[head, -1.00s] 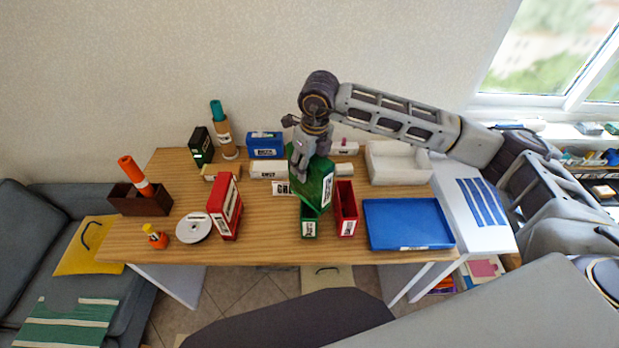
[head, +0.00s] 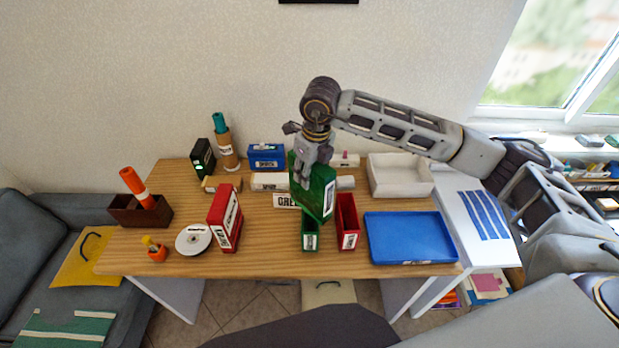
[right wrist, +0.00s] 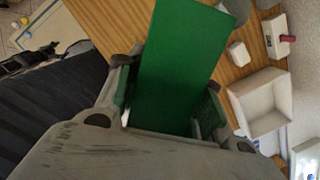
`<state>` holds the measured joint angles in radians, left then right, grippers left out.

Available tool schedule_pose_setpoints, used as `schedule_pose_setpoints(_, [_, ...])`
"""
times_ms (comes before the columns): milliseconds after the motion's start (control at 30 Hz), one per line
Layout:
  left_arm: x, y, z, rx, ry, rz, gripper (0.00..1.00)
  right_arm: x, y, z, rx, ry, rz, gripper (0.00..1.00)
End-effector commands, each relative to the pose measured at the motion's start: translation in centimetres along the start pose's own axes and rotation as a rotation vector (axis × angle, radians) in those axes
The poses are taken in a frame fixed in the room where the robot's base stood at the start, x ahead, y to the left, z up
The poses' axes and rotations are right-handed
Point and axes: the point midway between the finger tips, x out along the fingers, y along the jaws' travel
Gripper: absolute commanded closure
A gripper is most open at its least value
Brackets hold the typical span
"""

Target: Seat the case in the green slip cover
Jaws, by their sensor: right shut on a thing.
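My right gripper (head: 309,174) is shut on the green case (head: 323,193) near its upper part. In the right wrist view the green case (right wrist: 185,60) stands between the two fingers. In the head view the case is tilted, its lower end at the green slip cover (head: 310,236), an open-topped green holder with a white label at the front of the table. Whether the case's lower end is inside the cover or just above it I cannot tell. My left gripper is not in view.
A red slip cover (head: 347,222) stands close to the right of the green one. A blue tray (head: 408,237) lies further right, a white bin (head: 400,176) behind it. A red case (head: 225,217) and a disc (head: 193,240) are to the left. Bare table lies between the red case and the green cover.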

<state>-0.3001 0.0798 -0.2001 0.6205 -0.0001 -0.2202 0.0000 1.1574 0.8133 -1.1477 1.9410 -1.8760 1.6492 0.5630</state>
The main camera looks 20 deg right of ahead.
Motion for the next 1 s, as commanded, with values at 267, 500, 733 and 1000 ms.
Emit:
schedule_pose_setpoints(267, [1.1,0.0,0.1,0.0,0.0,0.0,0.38,-3.9,0.1,0.7,-0.001,-0.007,0.0,1.0])
schedule_pose_setpoints(500, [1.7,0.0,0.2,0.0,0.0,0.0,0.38,-7.0,0.0,1.2,0.0,-0.005,0.0,1.0])
schedule_pose_setpoints(733, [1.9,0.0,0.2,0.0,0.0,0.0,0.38,-8.3,0.0,1.3,-0.001,-0.003,0.001,1.0])
schedule_pose_setpoints(1000, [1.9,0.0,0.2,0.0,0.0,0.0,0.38,-8.4,0.0,1.3,-0.001,-0.003,0.001,1.0])
